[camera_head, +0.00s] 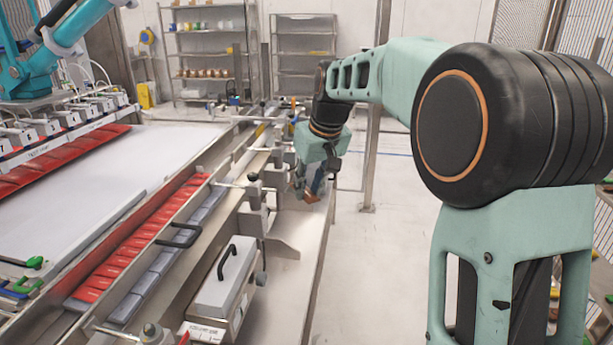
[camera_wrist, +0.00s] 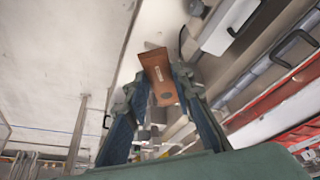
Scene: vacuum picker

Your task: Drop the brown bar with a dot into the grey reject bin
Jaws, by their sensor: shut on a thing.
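My gripper (camera_head: 308,184) hangs over the pale ledge on the right side of the conveyor line. In the wrist view my gripper (camera_wrist: 163,80) is shut on a brown bar (camera_wrist: 157,67), which sticks out past the fingertips. A small pale mark shows on the bar's face. The bar (camera_head: 311,197) is a small brown patch below the fingers in the head view. A grey box (camera_head: 222,285) with a black handle and a label stands nearer, left of and below my gripper. I cannot tell whether it is the reject bin. It also shows in the wrist view (camera_wrist: 222,38).
Red bars (camera_head: 125,250) and grey-blue bars (camera_head: 160,265) fill lanes along the conveyor. A white belt (camera_head: 110,185) lies further left. Metal rails and clamps (camera_head: 255,190) stand close to my gripper. Open floor (camera_head: 370,280) is on the right.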

